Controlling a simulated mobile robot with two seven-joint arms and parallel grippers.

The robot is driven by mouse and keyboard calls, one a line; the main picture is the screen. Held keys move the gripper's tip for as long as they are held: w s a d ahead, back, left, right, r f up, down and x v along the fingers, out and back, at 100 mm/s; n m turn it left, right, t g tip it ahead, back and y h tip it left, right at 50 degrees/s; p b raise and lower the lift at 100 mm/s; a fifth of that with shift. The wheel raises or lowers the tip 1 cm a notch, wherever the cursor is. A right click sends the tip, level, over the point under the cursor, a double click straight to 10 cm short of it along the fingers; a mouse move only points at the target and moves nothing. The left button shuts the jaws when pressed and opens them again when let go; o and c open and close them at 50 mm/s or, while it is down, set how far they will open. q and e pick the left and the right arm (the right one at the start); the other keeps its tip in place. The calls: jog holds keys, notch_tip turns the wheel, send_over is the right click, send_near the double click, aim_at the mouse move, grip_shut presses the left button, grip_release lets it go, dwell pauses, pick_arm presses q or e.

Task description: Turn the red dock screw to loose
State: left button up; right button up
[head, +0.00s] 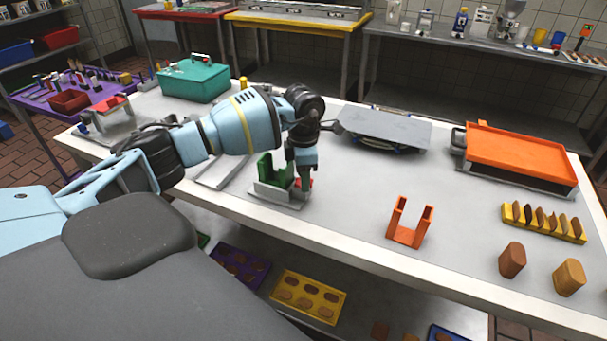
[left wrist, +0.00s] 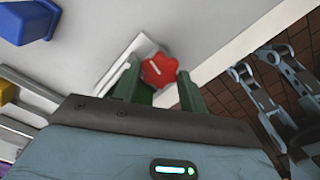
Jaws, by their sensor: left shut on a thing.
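The red dock screw (head: 306,183) sits low on a grey metal dock (head: 276,196) on the table. In the left wrist view it is a lobed red knob (left wrist: 160,70) with a pale line on its face. My left gripper (head: 303,187) points down over the dock, shut on the screw, and hides much of it in the head view. A green upright piece (head: 265,167) stands on the dock just left of the gripper. Two green prongs (left wrist: 128,82) show on either side of the knob in the left wrist view.
An orange two-pronged holder (head: 408,236) stands right of the dock. A grey flat-topped device (head: 385,128) and an orange tray (head: 515,150) are behind. A teal box (head: 196,80) is at the back left. The tabletop between dock and orange holder is clear.

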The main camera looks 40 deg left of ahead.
pick_arm(q)
jog(key=o, duration=1)
jog(key=shift+c, duration=0.2)
jog(key=shift+r, duration=3.9)
